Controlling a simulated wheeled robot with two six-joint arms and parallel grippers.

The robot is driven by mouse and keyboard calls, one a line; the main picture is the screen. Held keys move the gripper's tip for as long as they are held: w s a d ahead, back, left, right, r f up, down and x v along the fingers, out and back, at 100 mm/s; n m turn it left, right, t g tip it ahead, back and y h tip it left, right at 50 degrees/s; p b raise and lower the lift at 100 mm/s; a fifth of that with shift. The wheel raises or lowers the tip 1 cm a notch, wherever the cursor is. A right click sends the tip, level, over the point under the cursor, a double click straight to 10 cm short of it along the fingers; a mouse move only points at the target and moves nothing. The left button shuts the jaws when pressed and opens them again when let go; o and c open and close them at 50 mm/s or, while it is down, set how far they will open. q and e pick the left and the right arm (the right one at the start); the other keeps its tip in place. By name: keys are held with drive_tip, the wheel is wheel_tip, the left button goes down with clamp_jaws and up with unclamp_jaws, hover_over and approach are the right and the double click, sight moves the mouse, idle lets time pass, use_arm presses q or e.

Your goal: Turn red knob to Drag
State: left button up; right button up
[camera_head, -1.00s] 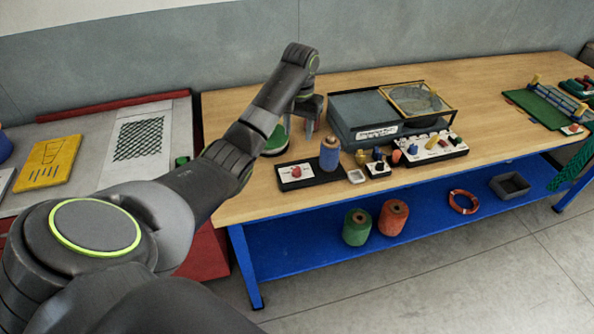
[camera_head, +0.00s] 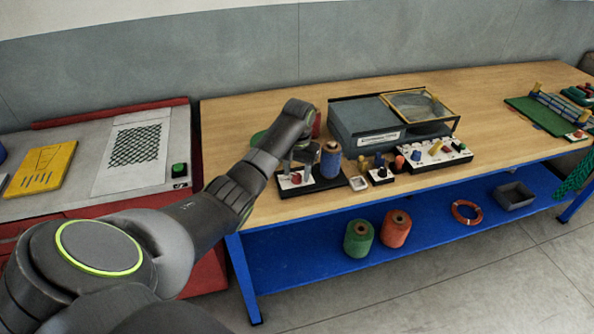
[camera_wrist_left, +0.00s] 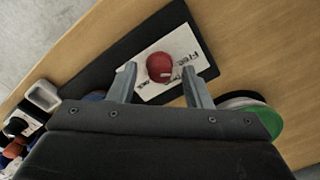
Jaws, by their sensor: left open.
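The red knob (camera_head: 296,178) sits on a white label plate on a black base (camera_head: 326,183) near the table's front edge. In the left wrist view the knob (camera_wrist_left: 160,67) shows from above, with the word "Free" beside it; other lettering is partly hidden by a finger. My left gripper (camera_head: 299,166) reaches down over the plate. In the left wrist view its two open fingers (camera_wrist_left: 161,80) stand apart on either side of the knob, with nothing held. Whether they touch the knob, I cannot tell. My right gripper is not in view.
A blue spool (camera_head: 330,160) stands on the same base, close right of my gripper. A small white tray (camera_head: 358,183), a small switch box (camera_head: 381,175) and a control panel (camera_head: 435,152) lie further right. A grey case (camera_head: 365,120) stands behind. A green disc (camera_wrist_left: 268,120) is beside the right finger.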

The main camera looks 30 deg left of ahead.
use_arm(q)
drive_tip(key=shift+f, duration=0.2)
drive_tip(key=shift+c, duration=0.4)
clamp_jaws()
drive_tip(key=shift+r+m+p, duration=0.3)
drive_tip(key=shift+m+p, duration=1)
drive_tip(key=shift+p, duration=0.1)
drive_tip(key=m+p, duration=0.2)
drive_tip(key=shift+m, duration=0.3)
drive_tip(key=m+p, duration=0.1)
drive_tip(key=m, duration=0.2)
drive_tip(key=shift+f+p, duration=0.1)
drive_tip(key=shift+p, duration=0.25)
drive_tip(key=shift+m+p, duration=0.5)
drive_tip(key=shift+m, duration=1.3)
drive_tip(key=shift+f, duration=0.1)
